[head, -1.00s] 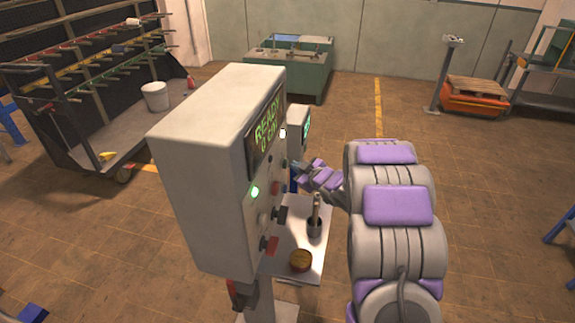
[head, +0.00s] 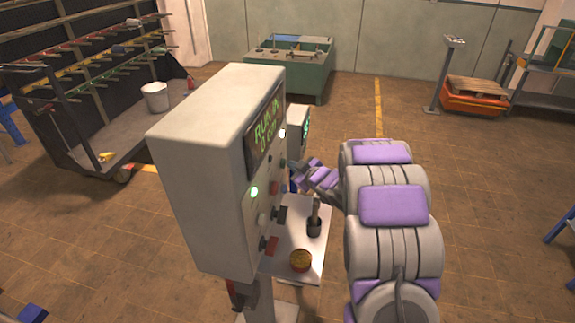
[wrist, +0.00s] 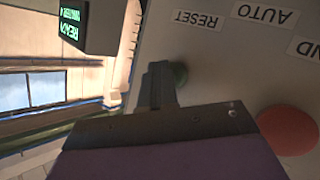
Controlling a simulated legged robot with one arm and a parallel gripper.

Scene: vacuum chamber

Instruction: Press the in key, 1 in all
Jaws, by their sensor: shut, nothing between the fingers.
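The grey control box (head: 207,160) stands on a post, its button panel facing right. Its green display (head: 266,122) seems to read a "RUN..." word over a count line. My gripper (head: 300,170) is shut and empty, close against the upper far part of the panel. In the wrist view, my gripper's fingertips (wrist: 160,72) are at a green button (wrist: 181,74), which they partly cover. Touching looks likely, but I cannot tell how far the button is pressed. No label reading "in" is legible. A red button (wrist: 289,130) is beside the gripper.
Labels RESET (wrist: 198,19) and AUTO (wrist: 264,14) appear upside down. A smaller box (head: 298,128) with a green display stands behind. A shelf (head: 290,222) below holds a dark cup (head: 314,227) and a round tin (head: 301,261).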

